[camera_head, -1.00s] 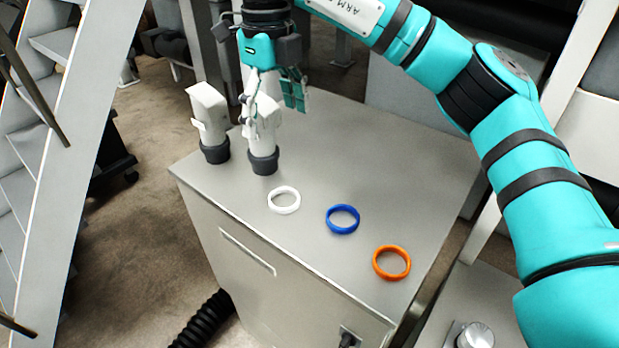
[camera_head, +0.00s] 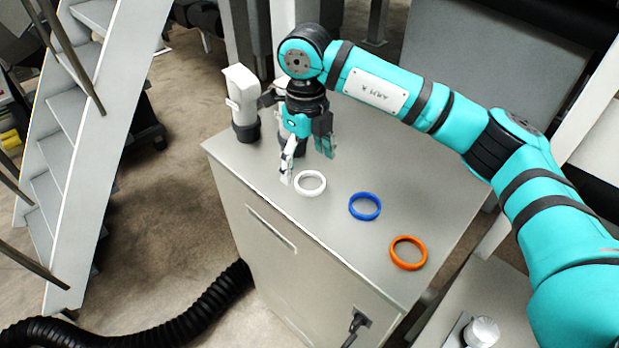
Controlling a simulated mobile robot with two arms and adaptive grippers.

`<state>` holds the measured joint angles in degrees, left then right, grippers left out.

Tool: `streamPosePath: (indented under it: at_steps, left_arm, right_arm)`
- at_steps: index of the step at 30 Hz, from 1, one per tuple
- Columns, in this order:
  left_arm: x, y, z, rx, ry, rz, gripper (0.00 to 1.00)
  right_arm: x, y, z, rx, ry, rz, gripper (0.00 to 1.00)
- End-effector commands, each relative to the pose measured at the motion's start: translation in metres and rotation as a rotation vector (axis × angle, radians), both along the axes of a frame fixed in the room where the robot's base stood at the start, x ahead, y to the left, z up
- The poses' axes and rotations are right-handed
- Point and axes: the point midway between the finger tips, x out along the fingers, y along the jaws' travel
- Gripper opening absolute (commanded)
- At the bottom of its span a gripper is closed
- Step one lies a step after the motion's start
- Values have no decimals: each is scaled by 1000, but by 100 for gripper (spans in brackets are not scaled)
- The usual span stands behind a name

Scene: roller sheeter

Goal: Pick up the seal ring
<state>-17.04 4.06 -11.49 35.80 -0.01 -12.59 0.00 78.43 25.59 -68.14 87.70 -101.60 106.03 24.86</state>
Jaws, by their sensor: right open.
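Three rings lie flat in a row on the grey cabinet top (camera_head: 375,275): a white ring (camera_head: 310,172) at the left, a blue ring (camera_head: 365,196) in the middle and an orange ring (camera_head: 408,241) at the right. I cannot tell by name which one is the seal ring. My right gripper (camera_head: 307,168) points down just behind the white ring, its fingers apart and empty. One finger is close to the white ring's left edge; I cannot tell if they touch. My left gripper is not in view.
A white and dark-grey nozzle-like part (camera_head: 243,102) stands upright at the cabinet's back left. A second such part is mostly hidden behind my right gripper. A black hose (camera_head: 215,305) lies on the floor; a metal stair (camera_head: 85,130) stands left.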

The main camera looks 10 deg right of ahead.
Motion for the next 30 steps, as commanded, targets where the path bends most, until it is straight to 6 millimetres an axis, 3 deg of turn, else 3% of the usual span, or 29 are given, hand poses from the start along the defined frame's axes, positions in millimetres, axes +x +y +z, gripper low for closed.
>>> streamPosePath:
  at_steps: [3,9,16,27,30]
  left_arm:
    - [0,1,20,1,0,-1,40]
    - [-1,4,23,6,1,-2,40]
    - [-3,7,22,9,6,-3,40]
    - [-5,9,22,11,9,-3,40]
    - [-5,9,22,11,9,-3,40]
  right_arm:
    - [-1,2,-15,-1,7,0,86]
    - [0,2,-37,0,2,-1,86]
    - [0,2,-39,0,0,-1,86]
    - [0,2,-39,-1,1,-1,37]
    - [0,2,-39,-1,1,-1,34]
